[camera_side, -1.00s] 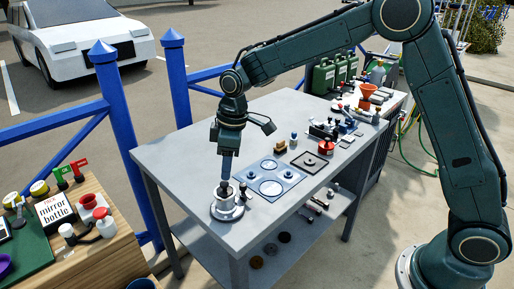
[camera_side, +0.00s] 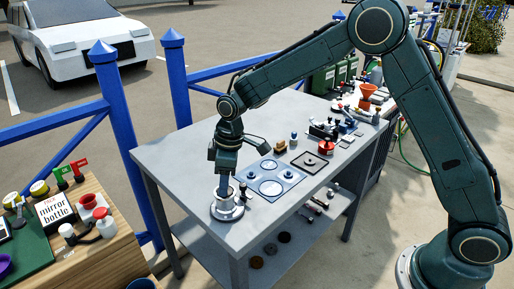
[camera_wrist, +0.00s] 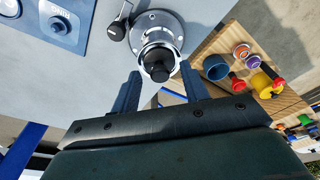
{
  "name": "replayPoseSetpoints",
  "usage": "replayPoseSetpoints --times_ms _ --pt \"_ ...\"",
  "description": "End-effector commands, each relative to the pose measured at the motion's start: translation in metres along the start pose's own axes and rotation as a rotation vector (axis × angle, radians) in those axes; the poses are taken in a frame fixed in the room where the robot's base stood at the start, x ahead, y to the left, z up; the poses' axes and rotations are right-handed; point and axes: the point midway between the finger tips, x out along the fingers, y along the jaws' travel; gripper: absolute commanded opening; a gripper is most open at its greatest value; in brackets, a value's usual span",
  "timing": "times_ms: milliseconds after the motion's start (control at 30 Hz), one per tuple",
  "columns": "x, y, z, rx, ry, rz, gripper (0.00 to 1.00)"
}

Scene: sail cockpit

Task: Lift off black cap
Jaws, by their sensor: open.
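The black cap (camera_wrist: 158,66) sits on top of a round silver metal fitting (camera_wrist: 176,25) with a wide flange, fixed at the near left corner of the grey table. In the wrist view my gripper (camera_wrist: 160,82) is open, with one finger on each side of the cap, and looks apart from it. In the side view my gripper (camera_side: 225,188) points down at the silver fitting (camera_side: 227,211), and its fingers hide the cap. I cannot tell from these views how far the fingertips are above the cap.
A small black knob on a lever (camera_wrist: 115,31) stands beside the fitting. A blue-grey panel (camera_side: 270,180) with round dials lies right of it on the grey table (camera_side: 185,160). A wooden table (camera_side: 115,250) with bottles and a sign stands to the left. Blue fence posts (camera_side: 118,120) rise behind.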

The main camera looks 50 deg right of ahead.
Motion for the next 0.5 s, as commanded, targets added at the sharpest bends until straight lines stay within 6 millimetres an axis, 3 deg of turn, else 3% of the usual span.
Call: replayPoseSetpoints --times_ms 333,500 --pt "-0.0004 0.0 -0.0001 0.0 0.0 0.0 0.43" --pt "-0.0004 0.0 -0.0001 0.0 0.0 0.0 0.1"
